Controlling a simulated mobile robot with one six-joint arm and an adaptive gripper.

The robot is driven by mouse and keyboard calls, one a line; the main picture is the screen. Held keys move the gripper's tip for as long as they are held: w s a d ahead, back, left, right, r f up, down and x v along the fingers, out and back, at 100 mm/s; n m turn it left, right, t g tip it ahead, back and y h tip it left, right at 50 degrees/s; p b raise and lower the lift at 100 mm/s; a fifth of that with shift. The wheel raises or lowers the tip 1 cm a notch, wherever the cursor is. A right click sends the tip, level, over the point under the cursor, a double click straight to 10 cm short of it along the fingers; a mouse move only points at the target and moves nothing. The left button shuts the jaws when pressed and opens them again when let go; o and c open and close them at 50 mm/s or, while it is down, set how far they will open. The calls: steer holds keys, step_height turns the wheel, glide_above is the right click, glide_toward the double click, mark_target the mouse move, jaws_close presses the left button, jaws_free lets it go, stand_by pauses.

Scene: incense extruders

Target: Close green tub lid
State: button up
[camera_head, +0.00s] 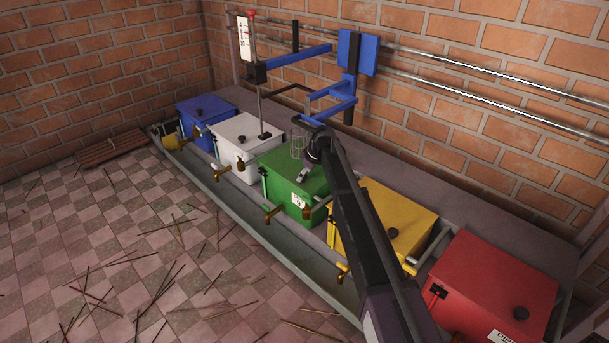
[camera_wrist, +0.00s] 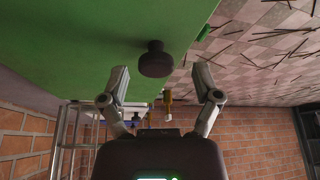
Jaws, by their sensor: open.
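The green tub (camera_head: 285,190) stands in the middle of the row, with a brass tap low on its front. Its green lid (camera_wrist: 90,40) looks flat across the tub top in the head view, though my arm hides part of it. The lid's round black knob (camera_wrist: 156,60) shows in the wrist view. My gripper (camera_wrist: 161,76) is open and empty, its two fingers apart on either side of the knob in that view. Whether they touch the lid cannot be told. In the head view my gripper (camera_head: 304,173) is small, over the green tub.
The white tub (camera_head: 235,150) and blue tub (camera_head: 205,125) stand left, the yellow tub (camera_head: 400,215) and red tub (camera_head: 490,285) right. A blue bracket frame (camera_head: 335,95) and a wire cage (camera_head: 297,147) stand behind the green tub. Sticks litter the tiled floor (camera_head: 120,240).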

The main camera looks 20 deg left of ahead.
mark_target(312, 178)
steer(key=shift+w+d, duration=0.2)
steer(key=shift+w, duration=0.3)
steer(key=w, duration=0.1)
steer(key=w+d, duration=0.1)
steer(key=shift+w, duration=0.3)
steer(key=shift+p+v, duration=0.85)
steer(key=shift+v, duration=0.05)
steer(key=p+v, duration=0.2)
steer(key=v, duration=0.1)
steer(key=shift+p, duration=0.4)
steer(key=d, duration=0.4)
steer(key=s+d, duration=0.1)
steer(key=d, duration=0.7)
steer(key=shift+s+d+r, duration=0.1)
steer(key=shift+s+d, duration=0.1)
steer(key=shift+s, duration=0.15)
steer(key=s+d+r+m+h+p, duration=0.1)
steer(key=s+d+r+m+p, duration=0.2)
steer(key=d+r+p, duration=0.7)
steer(key=shift+s+r+m+p, duration=0.4)
steer(key=shift+s+r+p, duration=0.5)
steer(key=shift+p, duration=0.3)
steer(key=shift+f, duration=0.1)
